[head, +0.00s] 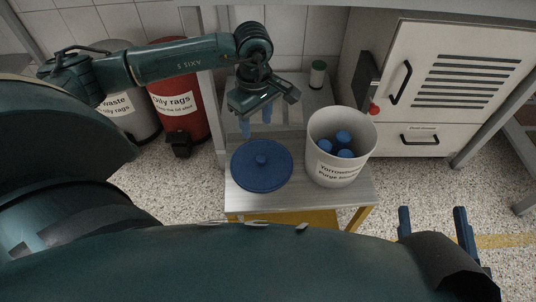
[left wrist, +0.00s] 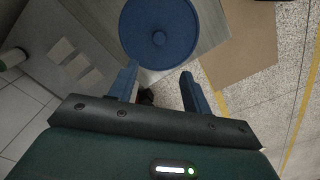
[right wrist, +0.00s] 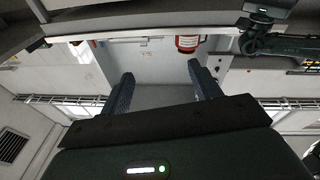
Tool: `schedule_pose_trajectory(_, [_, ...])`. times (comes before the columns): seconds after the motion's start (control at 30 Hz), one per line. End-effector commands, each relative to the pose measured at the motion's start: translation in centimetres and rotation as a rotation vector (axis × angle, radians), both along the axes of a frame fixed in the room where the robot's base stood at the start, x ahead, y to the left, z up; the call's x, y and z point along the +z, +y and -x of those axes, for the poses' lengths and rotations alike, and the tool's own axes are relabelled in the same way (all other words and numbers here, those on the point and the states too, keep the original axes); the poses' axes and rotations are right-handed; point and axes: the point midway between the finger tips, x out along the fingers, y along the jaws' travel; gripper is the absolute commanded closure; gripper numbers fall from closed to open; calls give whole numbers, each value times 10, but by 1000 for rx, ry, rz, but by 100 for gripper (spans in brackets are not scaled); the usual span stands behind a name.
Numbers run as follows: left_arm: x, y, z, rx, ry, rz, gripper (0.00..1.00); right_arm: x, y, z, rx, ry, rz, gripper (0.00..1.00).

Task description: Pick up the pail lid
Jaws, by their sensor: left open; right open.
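The pail lid (head: 262,165) is a round blue disc with a small centre knob. It lies flat on the left front part of a small grey table (head: 290,203). In the left wrist view the lid (left wrist: 160,32) shows beyond the fingertips. My left gripper (head: 258,130) is open and empty, above the table just behind the lid and apart from it. In its own view its two blue fingers (left wrist: 159,78) are spread. My right gripper (head: 432,210) is open and empty at the lower right, away from the table; its view (right wrist: 160,72) shows walls and distant fittings.
A white labelled pail (head: 340,160) holding several blue-topped items stands right of the lid. A small jar (head: 317,74) stands at the table's back. A red oily rags bin (head: 180,100) and a grey waste bin (head: 130,110) stand left. A vented cabinet (head: 450,85) stands right.

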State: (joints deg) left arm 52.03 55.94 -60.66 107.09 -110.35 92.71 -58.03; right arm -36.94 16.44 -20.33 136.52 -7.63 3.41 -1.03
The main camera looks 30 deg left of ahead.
Motion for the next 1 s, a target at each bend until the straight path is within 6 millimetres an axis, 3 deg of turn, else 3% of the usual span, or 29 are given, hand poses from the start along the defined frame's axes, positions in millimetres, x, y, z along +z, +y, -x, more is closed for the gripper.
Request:
schedule_pose_trajectory(0.3, [-60, -1, 0, 0, 2, -1, 51, -3, 4, -1, 22, -4, -53, 37])
schedule_pose_trajectory(0.63, [-83, -4, -1, 0, 0, 1, 51, -3, 5, -1, 31, -3, -78, 37])
schedule_pose_trajectory(0.8, [-109, -10, -3, 0, 1, 2, 51, -11, 6, 0, 42, 4, -110, 37])
schedule_pose_trajectory(1.0, [-126, -9, -4, 0, -1, 2, 51, 11, 6, -5, 60, -93, -104, 37])
